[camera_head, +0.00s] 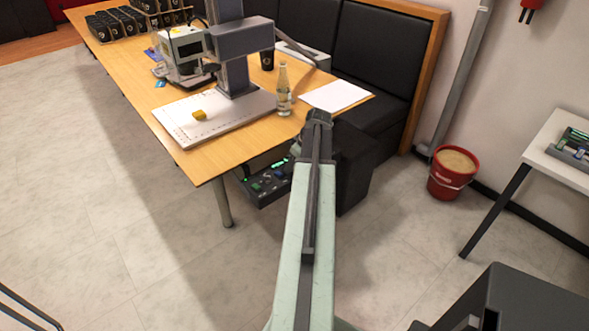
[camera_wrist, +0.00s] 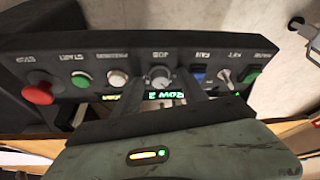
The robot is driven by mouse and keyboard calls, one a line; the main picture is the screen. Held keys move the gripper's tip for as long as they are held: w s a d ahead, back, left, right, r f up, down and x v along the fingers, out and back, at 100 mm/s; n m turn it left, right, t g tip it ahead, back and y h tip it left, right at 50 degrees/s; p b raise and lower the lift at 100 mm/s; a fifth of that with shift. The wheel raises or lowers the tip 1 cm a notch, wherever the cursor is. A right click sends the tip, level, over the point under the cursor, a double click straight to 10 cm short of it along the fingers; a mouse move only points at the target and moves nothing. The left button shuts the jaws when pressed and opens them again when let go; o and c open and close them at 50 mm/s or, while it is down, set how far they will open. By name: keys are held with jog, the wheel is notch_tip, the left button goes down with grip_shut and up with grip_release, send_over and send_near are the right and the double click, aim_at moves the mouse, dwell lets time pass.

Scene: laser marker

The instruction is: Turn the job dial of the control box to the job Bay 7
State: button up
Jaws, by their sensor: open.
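The dark control box (camera_wrist: 50,60) fills the upper wrist view, its labels upside down. The job dial (camera_wrist: 159,76), a round grey knob under the word JOB, is in the middle of its panel. My gripper (camera_wrist: 160,84) is open, its dark fingers reaching to either side of the dial; I cannot tell whether they touch it. A small display with green letters (camera_wrist: 165,96) shows between the fingers, partly hidden; it seems to read "Row 2". In the head view the control box (camera_head: 268,184) hangs below the table's edge, partly hidden by my arm.
On the panel, a red stop button (camera_wrist: 40,87), a green start button (camera_wrist: 81,79) and a green button (camera_wrist: 250,79) flank the dial, with other switches. The wooden table (camera_head: 215,160) holds the marking machine (camera_head: 233,50) and a bottle (camera_head: 283,90). A red bucket (camera_head: 450,182) stands right.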

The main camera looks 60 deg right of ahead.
jog(key=shift+c, duration=0.3)
grip_shut()
jog(key=shift+d+r, duration=0.1)
jog(key=shift+d, duration=0.25)
jog(key=shift+a, duration=0.3)
jog(key=shift+a+m, duration=0.1)
jog(key=shift+m, duration=0.4)
jog(key=shift+a+m+g+h, duration=0.15)
jog(key=shift+m+h, duration=0.35)
jog(key=shift+m, duration=0.65)
jog(key=shift+d+m+g+h, duration=0.15)
jog(key=shift+m+h, duration=0.35)
jog(key=shift+m, duration=0.65)
jog(key=shift+a, duration=0.1)
